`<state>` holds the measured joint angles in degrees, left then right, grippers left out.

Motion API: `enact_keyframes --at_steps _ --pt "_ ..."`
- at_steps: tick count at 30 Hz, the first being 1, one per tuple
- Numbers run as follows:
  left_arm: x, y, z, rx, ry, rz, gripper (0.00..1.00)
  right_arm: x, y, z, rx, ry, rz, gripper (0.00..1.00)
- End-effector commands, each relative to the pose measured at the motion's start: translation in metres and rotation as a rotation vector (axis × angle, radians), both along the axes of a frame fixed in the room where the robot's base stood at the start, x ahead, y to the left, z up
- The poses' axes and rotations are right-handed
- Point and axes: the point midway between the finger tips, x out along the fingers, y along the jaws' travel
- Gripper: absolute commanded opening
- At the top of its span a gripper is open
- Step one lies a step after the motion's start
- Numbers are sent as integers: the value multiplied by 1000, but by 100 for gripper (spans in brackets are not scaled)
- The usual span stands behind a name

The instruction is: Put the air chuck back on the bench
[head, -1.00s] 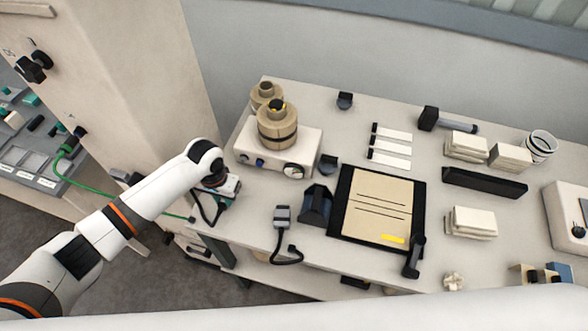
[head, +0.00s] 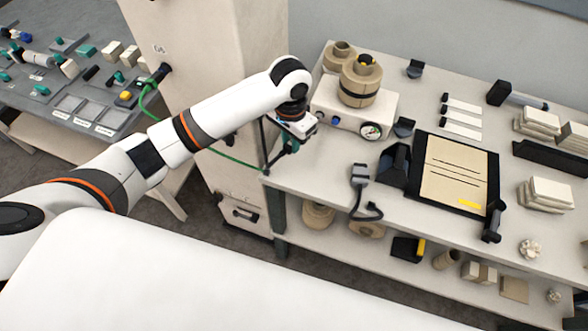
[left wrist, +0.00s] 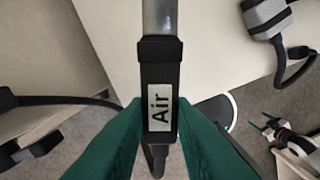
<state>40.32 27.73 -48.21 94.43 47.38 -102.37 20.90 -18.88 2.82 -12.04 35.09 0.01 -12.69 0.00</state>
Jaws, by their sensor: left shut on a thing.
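The air chuck (left wrist: 161,92) is a black handle with a label reading "Air" and a silver tube at its top end. In the left wrist view the green fingers of my left gripper (left wrist: 160,125) are shut on it, one on each side. In the head view my left gripper (head: 290,142) is at the left edge of the bench (head: 310,172), beside the beige unit; the chuck is mostly hidden there. What looks like my right gripper (left wrist: 280,132) shows small at the lower right of the left wrist view, too small to read.
A green hose (head: 220,154) runs from the pillar (head: 215,60) to near my left gripper. The beige unit with a gauge (head: 372,131) stands close to the right. A grey-black corded device (head: 360,174) sits at the front edge. Bare bench lies between.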

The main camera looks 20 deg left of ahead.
Motion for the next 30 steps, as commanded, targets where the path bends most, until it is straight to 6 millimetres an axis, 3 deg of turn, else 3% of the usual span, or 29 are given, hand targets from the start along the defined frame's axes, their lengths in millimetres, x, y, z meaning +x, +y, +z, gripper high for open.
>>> enact_keyframes --at_steps 6,10,21,30 --pt "-1 0 -36 2 5 0 0 33 -31 12 -37 -45 0 71" --pt "-1 0 -53 1 3 0 0 44 -40 15 -48 -62 -2 71" --pt "0 0 -94 1 0 -1 0 23 -18 20 -22 -32 -2 71" --pt "0 0 -97 1 0 -1 0 24 -20 19 -25 -33 2 71"
